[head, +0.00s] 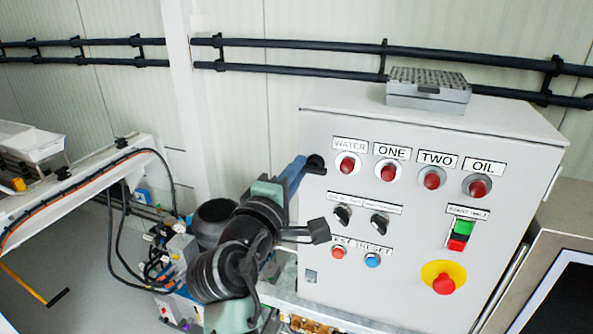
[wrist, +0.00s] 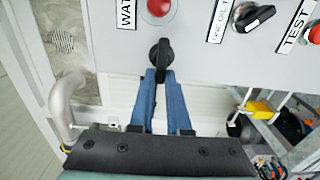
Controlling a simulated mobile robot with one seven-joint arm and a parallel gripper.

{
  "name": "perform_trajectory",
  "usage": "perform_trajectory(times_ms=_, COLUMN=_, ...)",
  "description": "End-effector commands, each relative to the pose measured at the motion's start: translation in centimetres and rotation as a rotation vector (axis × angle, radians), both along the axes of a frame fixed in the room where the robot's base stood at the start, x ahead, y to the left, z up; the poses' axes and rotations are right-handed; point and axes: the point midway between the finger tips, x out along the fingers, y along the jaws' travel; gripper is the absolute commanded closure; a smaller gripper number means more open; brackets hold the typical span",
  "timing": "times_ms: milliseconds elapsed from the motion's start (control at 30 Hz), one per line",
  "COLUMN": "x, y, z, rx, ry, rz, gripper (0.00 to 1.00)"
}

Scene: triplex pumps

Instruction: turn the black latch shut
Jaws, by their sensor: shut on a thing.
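The handle points down toward my gripper in the wrist view. In the head view, the latch (head: 316,163) shows at the left edge of the box, and my gripper (head: 301,166) reaches it from the left. The finger tips hide part of the handle.
The control box (head: 310,225) carries red lamps, two black selector switches (head: 380,222), small buttons and a red emergency stop (head: 443,284) on yellow. A grey block (head: 428,90) lies on top. In the wrist view, a pale pipe (wrist: 62,105) stands left.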

Motion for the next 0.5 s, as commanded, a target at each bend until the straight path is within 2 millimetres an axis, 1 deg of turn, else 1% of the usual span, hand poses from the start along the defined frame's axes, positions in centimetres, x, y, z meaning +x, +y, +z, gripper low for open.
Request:
perform_trajectory(times_ms=33, x=0.0, y=-0.03, z=-0.08, rx=-0.003, ry=0.002, rz=-0.001, gripper=0.8)
perform_trajectory(times_ms=167, x=0.0, y=-0.02, z=-0.06, rx=-0.001, ry=0.001, rz=-0.001, gripper=0.56)
perform_trajectory(times_ms=200, x=0.0, y=-0.02, z=-0.06, rx=-0.001, ry=0.001, rz=-0.001, gripper=0.55)
perform_trajectory(times_ms=500, x=-0.15, y=0.07, z=-0.08, rx=0.0, ry=0.001, rz=0.0, gripper=0.55)
